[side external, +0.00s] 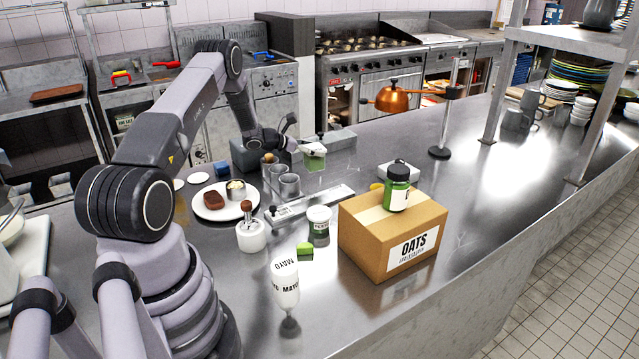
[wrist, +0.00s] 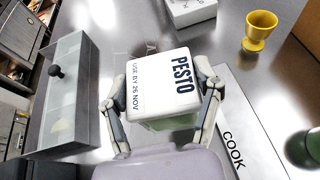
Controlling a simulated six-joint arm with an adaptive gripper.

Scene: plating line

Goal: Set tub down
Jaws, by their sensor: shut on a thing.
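The tub is pale green with a white lid marked PESTO and USE BY 26 NOV. In the wrist view the tub (wrist: 160,85) sits between both fingers of my gripper (wrist: 160,108), which is shut on it. In the side view my gripper (side external: 303,146) holds the tub (side external: 314,161) over the far side of the steel counter (side external: 470,165). The tub looks roughly level. Its underside is hidden in the wrist view, and any gap to the counter is hard to judge.
A strip marked COOK (wrist: 232,142) lies right of the tub. A knobbed clear-lidded container (wrist: 62,95) stands left. A yellow cup (wrist: 260,30) and white box (wrist: 192,10) are beyond. An OATS carton (side external: 390,235) with a green jar (side external: 397,187) on it stands nearer the side camera.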

